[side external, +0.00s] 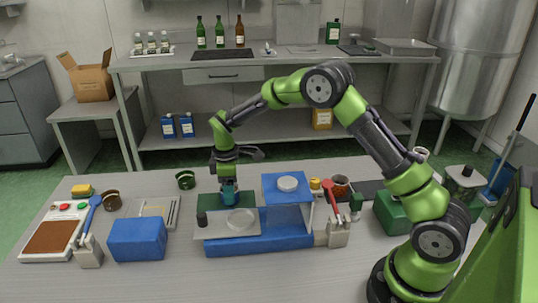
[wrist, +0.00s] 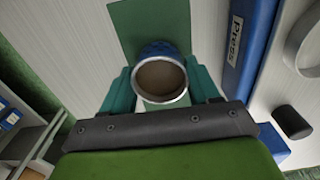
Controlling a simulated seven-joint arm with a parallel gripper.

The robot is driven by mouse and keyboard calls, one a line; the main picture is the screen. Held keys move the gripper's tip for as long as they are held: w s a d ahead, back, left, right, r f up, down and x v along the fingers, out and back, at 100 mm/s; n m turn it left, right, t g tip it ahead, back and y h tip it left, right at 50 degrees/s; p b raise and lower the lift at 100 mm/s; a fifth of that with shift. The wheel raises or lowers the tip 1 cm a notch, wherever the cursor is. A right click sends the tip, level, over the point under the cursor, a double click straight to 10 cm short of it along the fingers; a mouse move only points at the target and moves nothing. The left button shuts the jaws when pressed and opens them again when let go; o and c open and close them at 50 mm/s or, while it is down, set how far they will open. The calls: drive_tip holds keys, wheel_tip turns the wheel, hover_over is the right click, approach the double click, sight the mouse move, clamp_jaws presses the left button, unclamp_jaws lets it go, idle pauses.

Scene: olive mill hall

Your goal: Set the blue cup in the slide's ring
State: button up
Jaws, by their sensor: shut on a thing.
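The blue cup (wrist: 158,48) has a pale rim and a brown inside. My gripper (wrist: 162,82) is shut on it, with a teal finger on each side. In the side external view my gripper (side external: 229,188) points down at a dark green mat (side external: 208,199), behind the slide. The fingers mostly hide the cup there, and I cannot tell whether it touches the mat. The grey slide (side external: 218,229) lies on a blue base with a pale ring (side external: 240,221) on top. The ring (wrist: 304,45) also shows at the right of the wrist view, apart from the cup.
A black knob (side external: 202,219) stands at the slide's left end. A raised blue platform (side external: 287,189) with a white disc is right of the ring. A blue box (side external: 137,238) sits front left. A red-handled lever (side external: 332,200) stands right. A dark green cup (side external: 185,180) is behind left.

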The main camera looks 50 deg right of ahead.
wheel_tip(320, 180, up, 6)
drive_tip(key=shift+r, duration=0.25)
idle(0.5)
drive_tip(key=s+a+r, duration=0.5)
drive_tip(key=a+r, duration=0.1)
drive_tip(key=shift+s+a+f, duration=0.3)
drive_tip(key=shift+s+f, duration=0.35)
drive_tip(key=shift+s, duration=0.5)
drive_tip(key=shift+s+a+f, duration=0.3)
drive_tip(key=shift+s+f, duration=0.3)
drive_tip(key=shift+s, duration=0.55)
drive_tip(key=shift+s+a+f, duration=0.3)
drive_tip(key=shift+s+f, duration=0.35)
drive_tip(key=shift+s, duration=0.5)
drive_tip(key=shift+f, duration=0.6)
